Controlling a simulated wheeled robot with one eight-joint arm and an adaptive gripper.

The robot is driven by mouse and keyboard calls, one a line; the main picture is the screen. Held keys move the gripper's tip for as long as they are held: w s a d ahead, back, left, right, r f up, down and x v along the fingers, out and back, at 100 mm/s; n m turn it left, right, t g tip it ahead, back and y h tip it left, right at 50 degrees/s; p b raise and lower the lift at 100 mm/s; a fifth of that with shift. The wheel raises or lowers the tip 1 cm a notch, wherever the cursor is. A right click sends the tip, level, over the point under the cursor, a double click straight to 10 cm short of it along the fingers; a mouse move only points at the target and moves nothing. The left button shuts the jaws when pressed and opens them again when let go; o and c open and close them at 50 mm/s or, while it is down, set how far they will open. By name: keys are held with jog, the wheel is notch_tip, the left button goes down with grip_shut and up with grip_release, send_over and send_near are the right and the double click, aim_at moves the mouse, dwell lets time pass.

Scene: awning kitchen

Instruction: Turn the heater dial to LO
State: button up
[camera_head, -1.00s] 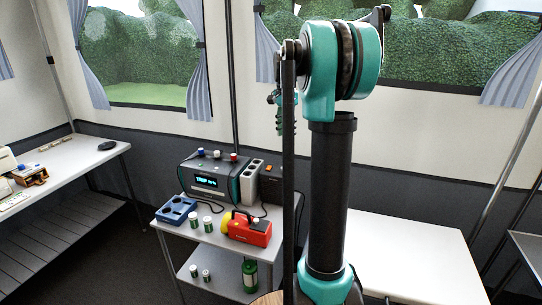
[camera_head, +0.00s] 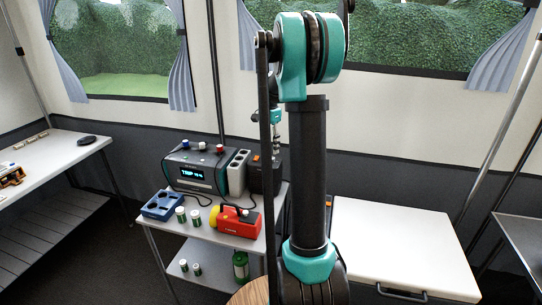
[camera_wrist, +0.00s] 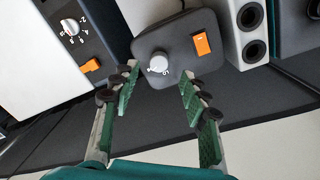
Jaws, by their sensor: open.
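In the wrist view a dark box with rounded corners (camera_wrist: 180,42) carries a round white dial (camera_wrist: 158,64) and an orange switch (camera_wrist: 201,44). Small pale marks lie by the dial, too small to read. My gripper (camera_wrist: 160,76) is open, with one green-padded finger on each side of the dial in the picture; contact cannot be told. A second white dial (camera_wrist: 72,26) with numbers sits on another dark panel at the upper left. No frame shows a readable heater or LO label. In the head view the dark box (camera_head: 262,180) stands under my gripper (camera_head: 276,148), partly hidden by my arm.
A white socket strip (camera_head: 237,173) stands close beside the dark box. A device with a lit display (camera_head: 194,172), a blue tray (camera_head: 162,204) and a red lamp (camera_head: 236,221) share the cart. A white-lidded box (camera_head: 400,240) is at the right.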

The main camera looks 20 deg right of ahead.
aim_at(271, 158)
jog(key=shift+s+f, duration=0.15)
jog(key=shift+f, duration=2.15)
grip_shut()
